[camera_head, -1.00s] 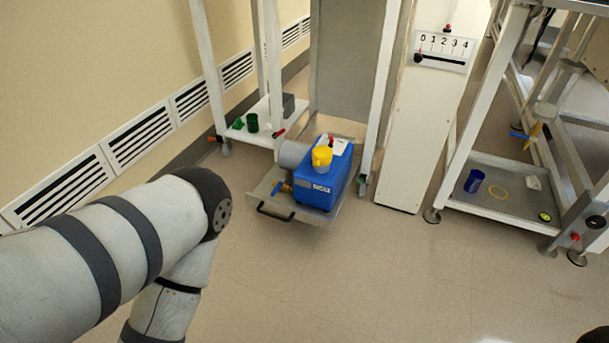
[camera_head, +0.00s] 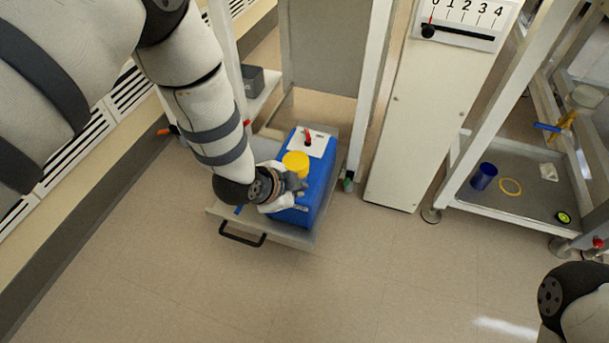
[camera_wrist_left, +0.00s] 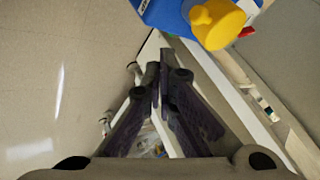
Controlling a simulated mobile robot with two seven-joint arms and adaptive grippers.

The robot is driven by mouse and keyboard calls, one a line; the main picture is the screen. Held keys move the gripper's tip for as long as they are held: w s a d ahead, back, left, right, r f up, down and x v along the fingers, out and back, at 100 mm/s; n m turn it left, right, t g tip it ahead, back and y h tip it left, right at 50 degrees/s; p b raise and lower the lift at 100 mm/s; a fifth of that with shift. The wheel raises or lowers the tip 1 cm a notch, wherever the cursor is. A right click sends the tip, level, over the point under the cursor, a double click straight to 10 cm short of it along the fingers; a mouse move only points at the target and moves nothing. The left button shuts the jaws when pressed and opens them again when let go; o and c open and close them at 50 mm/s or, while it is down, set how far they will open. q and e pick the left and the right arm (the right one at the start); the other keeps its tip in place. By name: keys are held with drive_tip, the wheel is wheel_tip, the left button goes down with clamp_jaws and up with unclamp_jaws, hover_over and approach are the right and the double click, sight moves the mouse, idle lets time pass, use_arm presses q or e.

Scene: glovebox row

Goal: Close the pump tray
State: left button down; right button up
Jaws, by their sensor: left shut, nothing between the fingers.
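The pump tray (camera_head: 285,236) is a grey tray pulled out at the foot of a white frame, with a black bar handle (camera_head: 242,234) on its front edge. On it stands the blue pump (camera_head: 318,185) with a yellow cap (camera_head: 296,164) and a red part on its white top. My left gripper (camera_head: 299,184) is in front of the pump, above the tray, and hides part of the pump's front. I cannot tell whether it touches the pump. In the left wrist view its fingers (camera_wrist_left: 161,78) are shut and empty, with the yellow cap (camera_wrist_left: 216,22) beyond them. My right gripper is out of view.
A white panel with a numbered scale (camera_head: 466,18) stands right of the tray. The floor (camera_head: 350,280) before the tray is clear.

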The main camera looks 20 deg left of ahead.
use_arm(q)
drive_tip(key=w+f+b, duration=0.1)
drive_tip(key=w, duration=0.1)
drive_tip(key=w+f+b, duration=0.1)
drive_tip(key=w+f, duration=0.1)
drive_tip(key=w+f+b, duration=0.1)
drive_tip(key=w+f, duration=0.1)
drive_tip(key=shift+w+f, duration=0.1)
drive_tip(key=shift+w, duration=0.25)
drive_tip(key=shift+w+a, duration=0.15)
drive_tip(key=shift+w, duration=0.15)
